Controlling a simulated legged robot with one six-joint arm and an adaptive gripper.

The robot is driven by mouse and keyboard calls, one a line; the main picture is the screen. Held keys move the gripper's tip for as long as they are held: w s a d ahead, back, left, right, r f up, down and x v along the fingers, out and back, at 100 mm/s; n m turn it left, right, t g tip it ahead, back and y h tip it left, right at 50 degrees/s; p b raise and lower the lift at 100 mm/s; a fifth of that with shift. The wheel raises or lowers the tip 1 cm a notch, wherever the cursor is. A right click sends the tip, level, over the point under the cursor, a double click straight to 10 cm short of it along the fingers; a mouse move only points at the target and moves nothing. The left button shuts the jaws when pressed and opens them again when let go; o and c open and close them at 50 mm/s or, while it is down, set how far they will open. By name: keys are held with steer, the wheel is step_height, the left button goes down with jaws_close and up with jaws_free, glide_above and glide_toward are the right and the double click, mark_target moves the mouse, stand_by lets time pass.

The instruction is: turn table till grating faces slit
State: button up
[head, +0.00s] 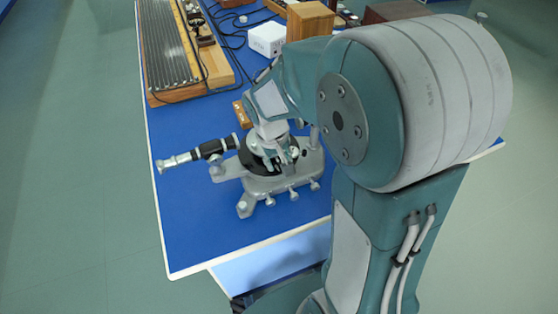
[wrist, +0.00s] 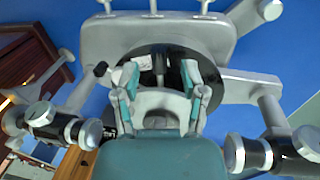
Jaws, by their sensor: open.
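The grey spectrometer (head: 262,185) stands on the blue bench, with its round black table (head: 256,160) in the middle. The black table also shows in the wrist view (wrist: 170,55), under and between my fingers. My gripper (head: 281,158) is over this table, pointing down, its two fingers apart; it also shows in the wrist view (wrist: 160,78). A grey upright piece (wrist: 159,66) stands between the fingers, with no clear contact. A small white piece (wrist: 127,70) lies by the left finger. A black and silver tube (head: 205,150) points left. I cannot make out the grating or the slit.
A long wooden-framed apparatus (head: 165,50) lies at the back left of the blue bench (head: 190,225). A white box (head: 266,39), a wooden box (head: 309,19) and black cables are behind the spectrometer. A small wooden block (head: 242,114) is nearer. The bench's front left is clear.

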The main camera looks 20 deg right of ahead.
step_height(320, 180, up, 11)
steer(key=a, duration=0.1)
steer(key=shift+a, duration=0.4)
steer(key=s+r+t+y, duration=0.1)
steer(key=s+r+t, duration=0.1)
steer(key=s, duration=0.5)
steer(key=s+a+r+t, duration=0.1)
steer(key=s+r+t, duration=0.1)
steer(key=s, duration=0.5)
steer(key=shift+r+t+y, duration=0.3)
steer(key=shift+t+y, duration=0.1)
steer(key=shift+t, duration=0.4)
stand_by(0.5)
